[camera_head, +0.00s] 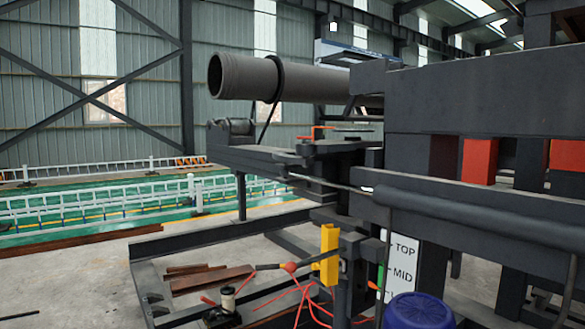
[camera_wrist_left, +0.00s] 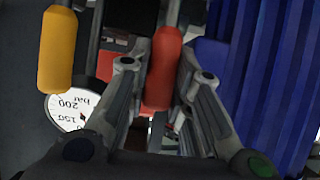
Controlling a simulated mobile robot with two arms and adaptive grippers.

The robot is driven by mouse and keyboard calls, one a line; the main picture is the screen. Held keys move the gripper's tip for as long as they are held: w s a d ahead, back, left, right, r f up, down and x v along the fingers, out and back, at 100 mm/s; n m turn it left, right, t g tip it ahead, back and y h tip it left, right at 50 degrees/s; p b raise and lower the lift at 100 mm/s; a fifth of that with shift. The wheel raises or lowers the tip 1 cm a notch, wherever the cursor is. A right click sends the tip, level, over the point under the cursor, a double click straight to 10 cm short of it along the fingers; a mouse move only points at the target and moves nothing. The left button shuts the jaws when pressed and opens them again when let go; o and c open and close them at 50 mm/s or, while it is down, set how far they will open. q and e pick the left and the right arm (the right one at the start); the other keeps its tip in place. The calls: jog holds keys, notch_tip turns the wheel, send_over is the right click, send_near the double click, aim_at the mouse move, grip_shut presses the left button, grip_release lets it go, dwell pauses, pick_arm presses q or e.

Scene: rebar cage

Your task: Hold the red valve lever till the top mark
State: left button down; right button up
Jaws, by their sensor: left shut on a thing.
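In the left wrist view the red lever handle (camera_wrist_left: 163,70) stands upright between the two fingers of my left gripper (camera_wrist_left: 158,62), which is shut on it. The fingers hide parts of the handle's sides. In the head view a white scale plate (camera_head: 403,262) shows the words TOP and MID. Its lower part is hidden behind a blue ribbed object. I cannot make out my left gripper or the held handle in the head view, so the lever's height against the marks cannot be read. My right gripper is in neither view.
The blue ribbed object (camera_head: 418,311) is close to my left gripper; it also fills the right of the wrist view (camera_wrist_left: 272,85). A yellow handle (camera_wrist_left: 57,50) and a round gauge (camera_wrist_left: 66,112) are at its left. Dark steel beams (camera_head: 480,95) crowd the head view's right.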

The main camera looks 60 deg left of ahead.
pick_arm(q)
jog(key=shift+s+f, duration=0.1)
dwell(0.4)
jog(key=shift+s, duration=0.15)
jog(key=shift+s+t, duration=0.3)
jog(key=shift+t, duration=0.2)
jog(key=shift+b, duration=0.3)
jog(key=shift+s+t+b, duration=0.35)
jog(key=shift+s+t, duration=0.05)
jog(key=shift+s, duration=0.1)
